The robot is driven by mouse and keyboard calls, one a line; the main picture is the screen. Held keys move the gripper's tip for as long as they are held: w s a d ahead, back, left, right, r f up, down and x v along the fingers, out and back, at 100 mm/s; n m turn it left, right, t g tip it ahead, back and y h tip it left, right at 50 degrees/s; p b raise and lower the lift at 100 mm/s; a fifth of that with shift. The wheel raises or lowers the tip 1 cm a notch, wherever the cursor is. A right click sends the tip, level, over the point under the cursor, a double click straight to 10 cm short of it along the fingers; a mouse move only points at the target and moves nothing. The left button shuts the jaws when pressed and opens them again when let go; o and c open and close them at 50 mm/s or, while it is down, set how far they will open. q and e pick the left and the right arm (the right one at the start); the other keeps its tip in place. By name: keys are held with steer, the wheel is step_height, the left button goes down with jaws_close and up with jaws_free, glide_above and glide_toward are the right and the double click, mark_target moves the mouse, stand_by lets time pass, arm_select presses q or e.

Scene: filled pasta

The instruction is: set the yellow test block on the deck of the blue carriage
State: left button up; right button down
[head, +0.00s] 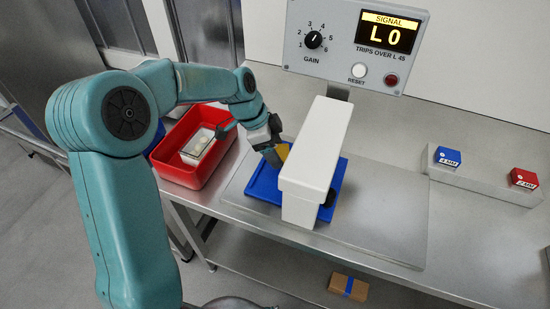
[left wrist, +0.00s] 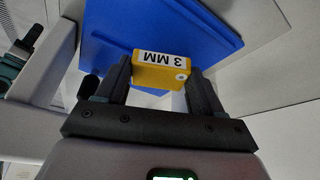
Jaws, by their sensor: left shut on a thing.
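The yellow test block (left wrist: 155,75), marked 3 MM, is held between the fingertips of my left gripper (left wrist: 163,78). In the head view only a corner of the block (head: 283,151) shows beside my left gripper (head: 273,155). The blue carriage (head: 262,186) lies on the steel bench, partly under the white housing that hides its middle. In the left wrist view the block overlaps the blue carriage (left wrist: 140,30); I cannot tell whether they touch. A dark and teal part at the left edge of that view looks like my other arm; its jaws are unclear.
The white housing (head: 316,150) stands just right of my left gripper. A red bin (head: 172,172) with a pale item sits on the left. A blue block (head: 447,156) and a red block (head: 524,178) sit on a ledge at right. The panel display (head: 390,34) reads L 0.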

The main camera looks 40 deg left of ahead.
arm_select(q)
step_height(320, 180, down, 4)
steer(key=shift+s+r, duration=0.1)
steer(key=shift+r, duration=0.05)
steer(key=shift+f, duration=0.3)
steer(key=shift+w, duration=0.2)
steer(key=shift+s+f, duration=0.15)
steer(key=o, duration=1)
steer(key=shift+o, duration=0.2)
